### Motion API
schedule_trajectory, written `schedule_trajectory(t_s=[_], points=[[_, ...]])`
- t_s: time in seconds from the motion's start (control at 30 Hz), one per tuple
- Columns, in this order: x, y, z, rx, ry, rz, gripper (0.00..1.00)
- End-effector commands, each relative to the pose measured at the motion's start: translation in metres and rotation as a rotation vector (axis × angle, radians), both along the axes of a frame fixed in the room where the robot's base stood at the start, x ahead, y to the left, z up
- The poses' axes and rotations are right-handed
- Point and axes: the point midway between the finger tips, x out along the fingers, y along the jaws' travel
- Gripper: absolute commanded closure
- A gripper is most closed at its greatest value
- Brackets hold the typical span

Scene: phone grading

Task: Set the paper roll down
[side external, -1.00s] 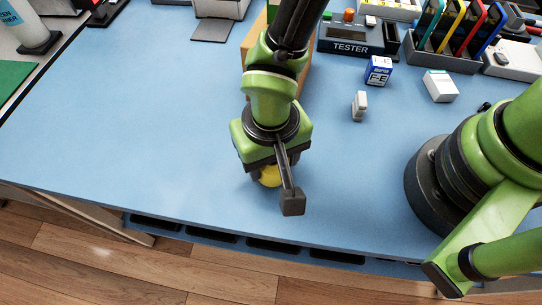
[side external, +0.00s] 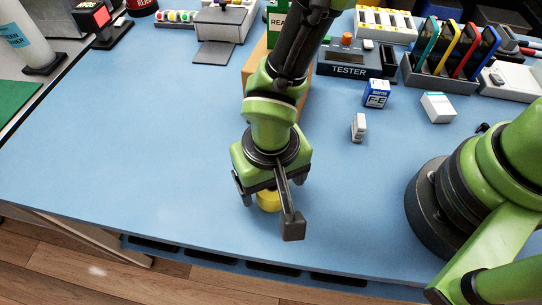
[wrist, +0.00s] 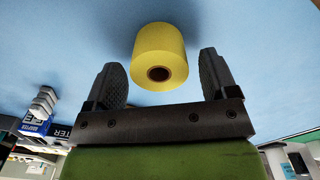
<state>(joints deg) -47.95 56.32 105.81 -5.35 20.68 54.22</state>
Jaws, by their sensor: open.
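The paper roll (wrist: 160,45) is yellow with a dark brown core hole. In the wrist view it stands on the blue mat just beyond my gripper (wrist: 162,85), in the gap between the two fingers. Both fingers are spread, with clear room on each side of the roll. In the side external view the roll (side external: 268,201) shows as a small yellow patch beneath my gripper (side external: 268,213). Most of it is hidden there by my wrist and fingers.
A wooden block (side external: 257,60) stands behind my arm. A blue-white box (side external: 376,93), a white box (side external: 437,107) and a small white item (side external: 359,128) lie to the right. The tester (side external: 349,62) is at the back. The mat's left side is clear.

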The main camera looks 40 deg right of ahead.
Motion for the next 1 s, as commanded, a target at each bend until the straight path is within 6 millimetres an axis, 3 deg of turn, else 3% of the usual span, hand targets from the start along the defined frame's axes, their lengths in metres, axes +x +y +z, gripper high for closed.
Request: schedule_trajectory(t_s=[0.3,0.5,0.9,1.0], points=[[0.001,0.001,0.067,0.007,-0.006,0.000,0.21],[0.000,0.001,0.100,0.003,-0.004,0.000,0.21],[0.000,-0.001,0.114,0.003,-0.002,-0.001,0.21],[0.006,-0.009,0.126,0.023,-0.016,-0.013,0.21]])
